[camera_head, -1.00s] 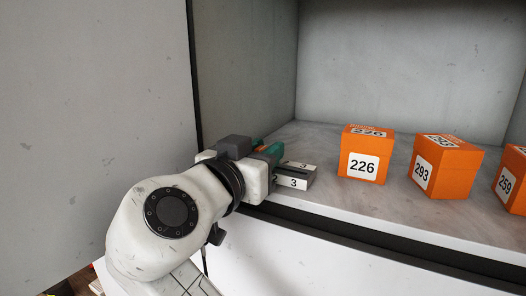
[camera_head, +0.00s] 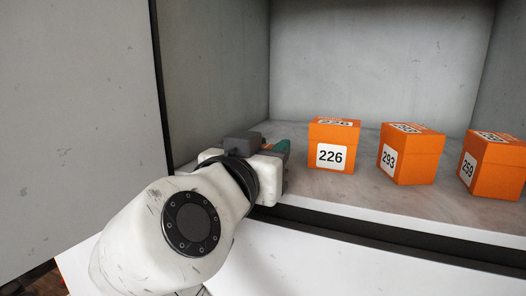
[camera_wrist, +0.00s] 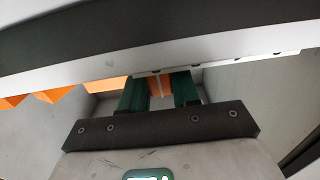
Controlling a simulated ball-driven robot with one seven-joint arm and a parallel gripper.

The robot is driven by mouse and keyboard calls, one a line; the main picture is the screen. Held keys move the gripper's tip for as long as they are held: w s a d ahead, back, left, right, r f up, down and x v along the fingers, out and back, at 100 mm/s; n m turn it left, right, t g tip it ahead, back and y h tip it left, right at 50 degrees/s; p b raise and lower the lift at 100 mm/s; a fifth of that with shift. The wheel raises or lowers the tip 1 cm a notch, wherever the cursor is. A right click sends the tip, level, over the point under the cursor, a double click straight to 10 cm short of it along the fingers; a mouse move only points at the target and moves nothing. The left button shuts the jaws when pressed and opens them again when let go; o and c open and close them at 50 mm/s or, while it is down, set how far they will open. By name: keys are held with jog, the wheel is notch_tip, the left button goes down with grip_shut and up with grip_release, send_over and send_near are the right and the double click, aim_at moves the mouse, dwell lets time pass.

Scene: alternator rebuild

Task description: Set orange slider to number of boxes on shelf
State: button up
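Three orange boxes with white labels stand apart in a row on the grey shelf (camera_head: 375,203): 226 (camera_head: 333,146), 293 (camera_head: 410,155) and 259 (camera_head: 494,168). My gripper (camera_head: 277,148) is at the shelf's left front, left of box 226. In the wrist view its green fingers (camera_wrist: 160,92) are close together with narrow orange strips between them. I cannot tell whether these are the orange slider or part of the fingers. The small block with numbers is hidden behind my gripper in the head view. A white bar (camera_wrist: 210,65) crosses beyond the fingertips in the wrist view.
A grey wall panel (camera_head: 75,120) stands at the left, and the compartment's side wall (camera_head: 213,75) rises behind my gripper. The shelf's white front edge (camera_head: 400,232) runs below the boxes. The shelf behind and between the boxes is clear.

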jog(key=o, duration=0.3)
jog(key=shift+d, duration=0.2)
jog(key=shift+o, duration=0.2)
jog(key=shift+s+a, duration=0.25)
jog(key=shift+s, duration=0.3)
jog(key=b+v, duration=0.3)
jog(key=v, duration=0.6)
jog(key=shift+s, duration=0.35)
jog(key=shift+a, duration=0.1)
